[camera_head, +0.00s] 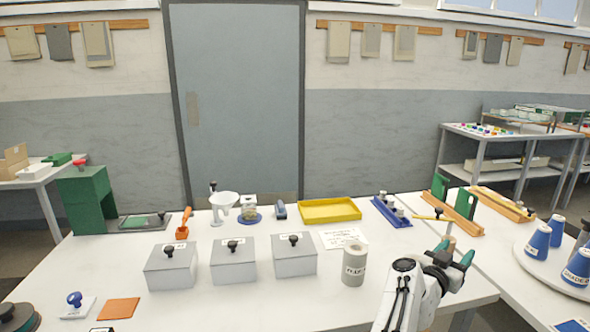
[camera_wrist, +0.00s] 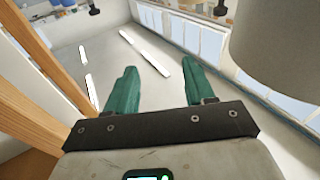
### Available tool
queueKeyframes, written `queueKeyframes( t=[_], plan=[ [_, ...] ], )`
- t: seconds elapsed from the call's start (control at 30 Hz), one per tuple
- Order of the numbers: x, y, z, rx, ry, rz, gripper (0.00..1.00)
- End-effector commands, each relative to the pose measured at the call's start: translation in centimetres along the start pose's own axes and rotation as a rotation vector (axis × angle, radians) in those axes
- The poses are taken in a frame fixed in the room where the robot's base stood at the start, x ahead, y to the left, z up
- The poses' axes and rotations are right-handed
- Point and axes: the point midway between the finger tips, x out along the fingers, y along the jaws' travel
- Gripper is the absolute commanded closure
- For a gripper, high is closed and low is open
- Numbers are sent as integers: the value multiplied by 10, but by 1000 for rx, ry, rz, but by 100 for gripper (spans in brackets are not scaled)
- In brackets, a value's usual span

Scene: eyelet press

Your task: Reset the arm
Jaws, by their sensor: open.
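My gripper (camera_head: 455,253) is at the right front of the white table in the head view, raised above the table's right edge. Its two green fingers stand apart with nothing between them. The wrist view shows the open fingers (camera_wrist: 152,90) from behind, with a pale surface bearing bright strips and windows beyond them. My white arm comes up from the bottom of the head view.
Three grey lidded boxes (camera_head: 233,262) and a labelled grey cylinder (camera_head: 354,265) stand left of my gripper. Behind are a yellow tray (camera_head: 329,211), a blue rack (camera_head: 391,212) and a wooden rail fixture (camera_head: 457,214). Blue cones (camera_head: 537,242) stand on a round tray at right.

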Motion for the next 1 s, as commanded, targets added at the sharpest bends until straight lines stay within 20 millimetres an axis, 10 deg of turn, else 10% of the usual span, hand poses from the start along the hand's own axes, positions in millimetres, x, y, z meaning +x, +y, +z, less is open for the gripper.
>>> queueKeyframes(
  t=[0.47, 0.77, 1.0],
  plan=[
    [6, 81, 38, -201, 19, -444, 46],
    [-94, 129, 117, -376, -340, -762, 46],
    [-226, 193, 181, -482, -777, -864, 46]
  ],
)
